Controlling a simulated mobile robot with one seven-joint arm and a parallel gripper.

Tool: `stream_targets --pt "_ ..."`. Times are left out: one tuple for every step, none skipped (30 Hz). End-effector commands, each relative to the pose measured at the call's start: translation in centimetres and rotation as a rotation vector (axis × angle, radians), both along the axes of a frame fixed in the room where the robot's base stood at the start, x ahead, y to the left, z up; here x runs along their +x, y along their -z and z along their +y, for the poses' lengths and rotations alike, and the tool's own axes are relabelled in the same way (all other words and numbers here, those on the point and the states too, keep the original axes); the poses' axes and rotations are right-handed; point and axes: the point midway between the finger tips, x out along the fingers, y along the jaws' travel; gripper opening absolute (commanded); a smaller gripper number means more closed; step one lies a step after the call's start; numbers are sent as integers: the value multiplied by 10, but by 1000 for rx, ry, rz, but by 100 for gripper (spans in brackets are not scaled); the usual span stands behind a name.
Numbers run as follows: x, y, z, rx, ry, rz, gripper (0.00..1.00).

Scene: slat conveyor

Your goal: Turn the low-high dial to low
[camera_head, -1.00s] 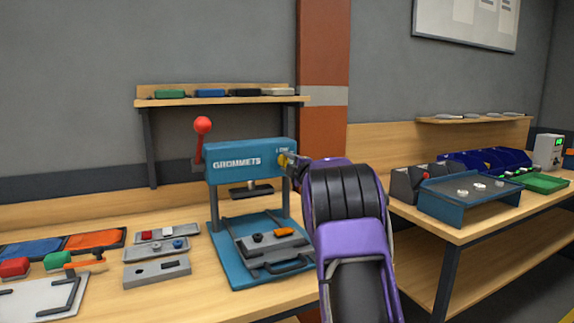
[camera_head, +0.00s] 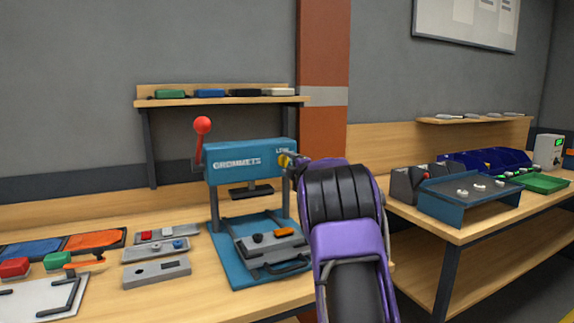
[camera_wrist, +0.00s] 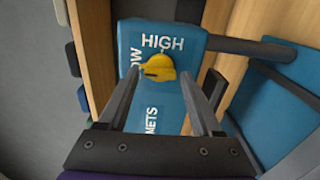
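The blue press (camera_head: 245,165) marked GROMMETS stands on the left bench. Its yellow low-high dial (camera_head: 283,160) is on the front at the upper right, partly covered by my gripper (camera_head: 290,161). In the wrist view the dial (camera_wrist: 158,66) lies ahead between my two fingertips (camera_wrist: 158,76), which are spread with a gap on both sides. The word HIGH is above the dial and LOW is to its left, partly hidden by a finger. A narrow tip of the dial points left; which setting it marks is hard to tell.
A red-knobbed lever (camera_head: 202,126) rises at the press's left. A grey fixture (camera_head: 270,248) sits on its base. Parts trays (camera_head: 155,270) lie to the left. A second bench (camera_head: 470,225) with a blue chute stands at the right. A shelf (camera_head: 220,100) hangs behind.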

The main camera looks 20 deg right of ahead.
Motion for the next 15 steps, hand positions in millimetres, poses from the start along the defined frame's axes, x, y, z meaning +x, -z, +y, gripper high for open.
stream_targets --pt "0 0 0 0 0 0 77" --pt "0 0 0 1 0 0 80" --pt "0 0 0 1 0 0 80" --pt "0 0 0 1 0 0 80" --pt "0 0 0 1 0 0 80" --pt "0 0 0 1 0 0 80" --pt "0 0 0 1 0 0 80" --pt "0 0 0 1 0 0 80" --pt "0 0 0 2 0 0 80" --pt "0 0 0 2 0 0 80" --pt "-1 0 0 2 0 0 80" --pt "-2 0 0 2 0 0 80" --pt "-4 -1 0 2 0 0 80" --pt "-6 -1 0 2 1 0 80" --pt "-9 -1 0 2 1 -1 80"
